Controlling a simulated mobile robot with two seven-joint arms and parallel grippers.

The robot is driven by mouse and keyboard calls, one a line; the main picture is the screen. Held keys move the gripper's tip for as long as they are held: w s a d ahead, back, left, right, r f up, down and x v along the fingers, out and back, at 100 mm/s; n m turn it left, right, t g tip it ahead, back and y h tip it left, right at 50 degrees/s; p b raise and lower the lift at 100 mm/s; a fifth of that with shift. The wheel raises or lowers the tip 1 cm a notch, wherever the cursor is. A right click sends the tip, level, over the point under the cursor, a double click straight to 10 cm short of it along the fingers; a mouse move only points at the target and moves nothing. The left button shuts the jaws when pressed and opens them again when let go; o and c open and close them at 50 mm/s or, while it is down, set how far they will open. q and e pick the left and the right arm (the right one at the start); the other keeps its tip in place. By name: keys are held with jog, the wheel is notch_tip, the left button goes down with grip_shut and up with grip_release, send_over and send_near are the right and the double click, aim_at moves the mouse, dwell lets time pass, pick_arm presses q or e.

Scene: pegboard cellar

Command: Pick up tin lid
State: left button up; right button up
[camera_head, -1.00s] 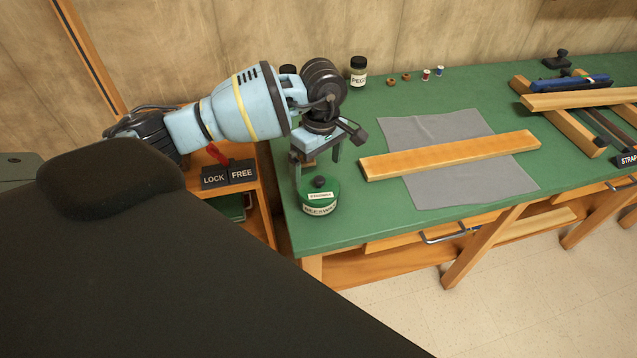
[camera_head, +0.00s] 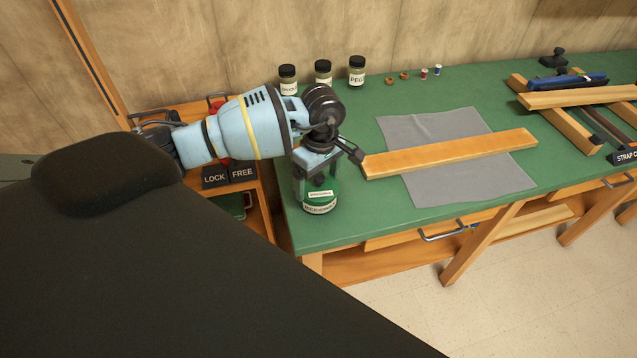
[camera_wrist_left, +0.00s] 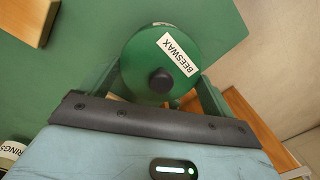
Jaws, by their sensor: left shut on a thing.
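The tin lid (camera_head: 319,190) is round and green with a dark knob and a white label. It sits on the beeswax tin (camera_head: 320,208) near the front left of the green bench. In the left wrist view the lid (camera_wrist_left: 181,58) shows from above, its label reading BEESWAX. My left gripper (camera_head: 318,183) comes down over the tin and is shut on the lid, one finger on each side. The left wrist view shows the fingers (camera_wrist_left: 160,95) flanking it. I cannot tell any gap between lid and tin. My right gripper is not in view.
A wooden board (camera_head: 450,153) lies on a grey cloth (camera_head: 410,190) to the right. Several jars (camera_head: 322,73) stand at the back. Clamps and timber (camera_head: 570,100) fill the far right. LOCK and FREE blocks (camera_head: 228,175) lie on a shelf at left. The bench's front strip is clear.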

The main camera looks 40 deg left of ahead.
aim_at(318, 180)
pick_arm(q)
jog(key=shift+r, duration=0.5)
jog(key=r, duration=0.2)
jog(key=shift+s+d+r, duration=0.3)
jog(key=shift+s+d, duration=0.05)
jog(key=shift+d, duration=0.05)
jog(key=s+d+r+b, duration=0.1)
jog(key=s+d, duration=0.8)
jog(key=d, duration=0.2)
jog(key=shift+s+d+r, duration=0.2)
jog(key=shift+s, duration=0.15)
